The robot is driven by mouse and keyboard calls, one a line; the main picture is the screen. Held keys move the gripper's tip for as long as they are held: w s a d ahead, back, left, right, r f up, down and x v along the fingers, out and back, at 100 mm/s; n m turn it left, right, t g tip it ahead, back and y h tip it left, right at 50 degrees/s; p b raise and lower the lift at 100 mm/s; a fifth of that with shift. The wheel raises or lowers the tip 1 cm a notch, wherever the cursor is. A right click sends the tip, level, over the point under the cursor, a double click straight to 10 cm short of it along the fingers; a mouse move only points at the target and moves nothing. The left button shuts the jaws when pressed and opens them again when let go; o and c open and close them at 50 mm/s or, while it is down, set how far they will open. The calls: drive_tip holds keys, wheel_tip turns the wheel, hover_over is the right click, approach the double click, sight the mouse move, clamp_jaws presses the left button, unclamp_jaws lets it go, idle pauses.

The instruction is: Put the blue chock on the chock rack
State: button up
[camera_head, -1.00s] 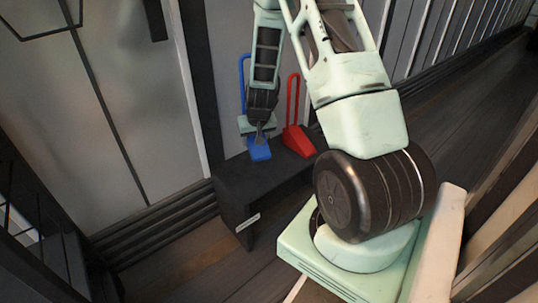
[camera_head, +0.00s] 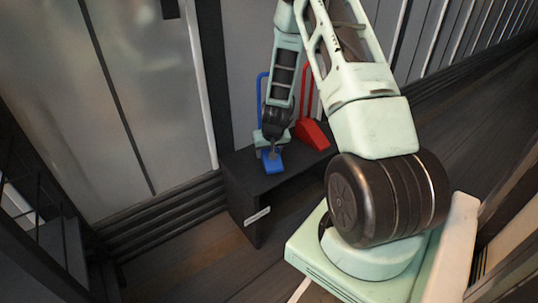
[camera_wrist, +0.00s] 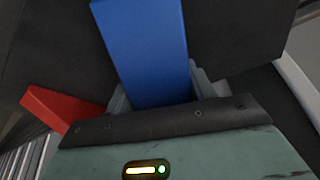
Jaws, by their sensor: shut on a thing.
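The blue chock (camera_head: 272,163), a wedge with a tall blue loop handle, is over the top of the black chock rack (camera_head: 240,180). I cannot tell whether its underside touches the rack. My gripper (camera_head: 271,149) is shut on the blue chock from above and hides part of it. In the wrist view the blue chock (camera_wrist: 145,50) runs up from between the fingers (camera_wrist: 160,100). The dark rack surface (camera_wrist: 240,35) lies behind it.
A red chock (camera_head: 311,133) with a red loop handle stands on the rack, close to the right of my gripper; it also shows in the wrist view (camera_wrist: 60,106). A wall rises behind the rack. A large grey door (camera_head: 120,90) is at the left.

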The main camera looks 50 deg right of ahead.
drive_tip(key=shift+f, duration=0.1)
drive_tip(key=o, duration=1.5)
